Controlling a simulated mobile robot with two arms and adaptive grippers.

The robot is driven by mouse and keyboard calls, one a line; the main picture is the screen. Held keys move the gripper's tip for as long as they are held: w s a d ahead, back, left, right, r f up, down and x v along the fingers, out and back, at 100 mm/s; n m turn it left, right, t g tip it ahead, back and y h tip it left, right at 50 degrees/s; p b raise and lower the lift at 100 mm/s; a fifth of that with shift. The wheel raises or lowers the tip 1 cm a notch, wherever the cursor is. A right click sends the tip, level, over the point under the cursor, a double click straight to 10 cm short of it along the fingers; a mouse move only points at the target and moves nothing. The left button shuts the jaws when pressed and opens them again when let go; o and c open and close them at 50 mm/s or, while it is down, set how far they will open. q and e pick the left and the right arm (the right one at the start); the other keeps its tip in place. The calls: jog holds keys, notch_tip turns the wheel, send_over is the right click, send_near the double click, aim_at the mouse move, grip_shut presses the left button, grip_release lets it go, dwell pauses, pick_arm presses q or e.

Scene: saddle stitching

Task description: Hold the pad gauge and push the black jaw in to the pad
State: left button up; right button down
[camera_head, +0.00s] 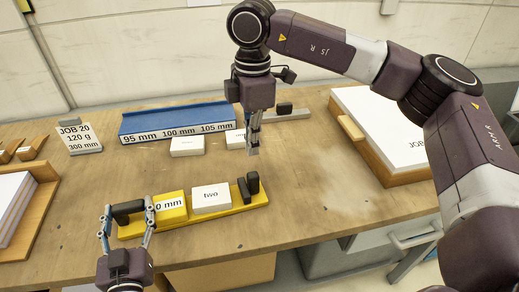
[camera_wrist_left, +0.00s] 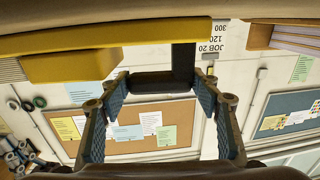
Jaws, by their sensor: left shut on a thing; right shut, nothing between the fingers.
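The yellow pad gauge (camera_head: 225,211) lies at the front of the wooden table, with a label ending in "0 mm". A white pad marked "two" (camera_head: 211,197) sits on it. The black jaw (camera_head: 248,187) stands at its right end; I cannot tell whether a small gap separates it from the pad. My left gripper (camera_head: 128,211) is shut on the gauge's black handle (camera_head: 127,207) at the left end. The handle (camera_wrist_left: 183,66) also shows between the fingers in the left wrist view. My right gripper (camera_head: 253,150) is shut and empty, pointing down above the table behind the jaw.
A blue rack (camera_head: 170,120) labelled 95, 100 and 105 mm stands behind, with white pads (camera_head: 187,146) before it. A grey bar with a black block (camera_head: 285,108) lies beyond my right gripper. Paper stacks in wooden trays (camera_head: 375,165) flank the table. Front right is clear.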

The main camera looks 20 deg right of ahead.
aim_at(250, 175)
jog(key=shift+s+d+f+y, duration=0.1)
jog(key=shift+d+f+y, duration=0.15)
jog(key=shift+f+y, duration=0.15)
jog(key=d+f+y, duration=0.3)
jog(key=d+y, duration=0.2)
jog(key=d, duration=0.3)
jog(key=shift+m, duration=0.3)
jog(key=x, duration=0.2)
jog(key=d+x, duration=0.1)
jog(key=x, duration=0.2)
jog(key=f+x, duration=0.1)
jog(key=x, duration=0.2)
jog(key=shift+d+f, duration=0.1)
jog(key=shift+d, duration=0.15)
pick_arm(q)
jog(key=shift+d, duration=0.1)
pick_arm(e)
jog(key=shift+a, duration=3.55)
pick_arm(q)
jog(key=shift+d, duration=0.1)
pick_arm(e)
jog(key=shift+a, duration=0.35)
